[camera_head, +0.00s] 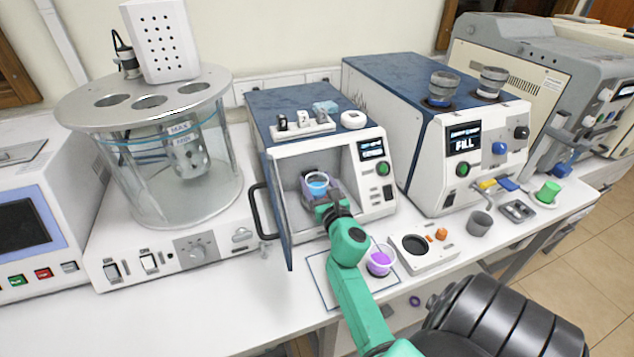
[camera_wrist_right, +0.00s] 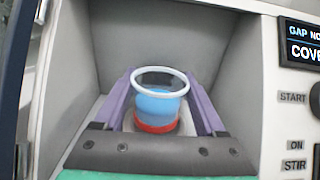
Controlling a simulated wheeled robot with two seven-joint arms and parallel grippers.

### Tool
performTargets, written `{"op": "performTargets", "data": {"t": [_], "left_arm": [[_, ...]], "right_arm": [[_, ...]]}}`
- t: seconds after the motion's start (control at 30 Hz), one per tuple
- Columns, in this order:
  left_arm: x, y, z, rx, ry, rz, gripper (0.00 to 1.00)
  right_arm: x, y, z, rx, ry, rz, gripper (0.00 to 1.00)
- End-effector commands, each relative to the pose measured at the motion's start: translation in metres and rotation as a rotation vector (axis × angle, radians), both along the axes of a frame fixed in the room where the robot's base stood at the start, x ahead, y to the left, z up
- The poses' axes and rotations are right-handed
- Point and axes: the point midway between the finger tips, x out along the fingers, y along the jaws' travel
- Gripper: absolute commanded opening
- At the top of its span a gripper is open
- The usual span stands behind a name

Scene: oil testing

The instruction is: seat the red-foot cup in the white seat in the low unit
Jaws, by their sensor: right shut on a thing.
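The red-foot cup (camera_wrist_right: 157,108) is clear, with a white rim, blue liquid and a red foot. It looks upright inside the open chamber of the low unit (camera_head: 262,118); its rim and blue contents show in the head view (camera_head: 317,182). My right gripper (camera_head: 321,189) reaches into the chamber from the front and is shut on the cup, one purple finger on each side in the right wrist view (camera_wrist_right: 158,103). A pale surface shows around the foot, but most of the white seat is hidden. I cannot tell whether the foot touches it. My left gripper is not in view.
The low unit's door (camera_head: 274,215) stands open on the left, close to my arm. A cup with purple liquid (camera_head: 380,260) stands in front, beside a white holder block (camera_head: 425,247). A glass bath (camera_head: 175,160) is left; a taller blue-topped unit (camera_head: 402,78) is right.

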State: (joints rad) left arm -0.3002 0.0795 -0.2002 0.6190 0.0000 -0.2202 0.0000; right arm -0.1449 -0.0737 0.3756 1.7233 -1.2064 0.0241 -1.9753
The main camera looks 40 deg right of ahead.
Motion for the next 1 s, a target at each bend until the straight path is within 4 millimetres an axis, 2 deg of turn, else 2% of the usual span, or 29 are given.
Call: {"op": "performTargets", "data": {"t": [0.3,0.57,0.6,0.67,1.0], "left_arm": [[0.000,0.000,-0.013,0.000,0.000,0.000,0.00],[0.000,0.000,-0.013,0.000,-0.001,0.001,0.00],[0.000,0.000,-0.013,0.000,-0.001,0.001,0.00],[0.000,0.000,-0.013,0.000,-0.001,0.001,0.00],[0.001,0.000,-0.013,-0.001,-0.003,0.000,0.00]], "right_arm": [[0.000,0.000,-0.012,-0.002,0.000,0.001,0.11],[0.000,0.000,-0.012,-0.001,-0.001,0.001,0.11],[0.000,0.000,-0.012,-0.001,-0.001,0.001,0.76],[0.000,0.000,-0.012,-0.001,-0.001,0.001,0.99],[0.000,-0.001,-0.012,-0.001,0.000,0.001,1.00]]}}
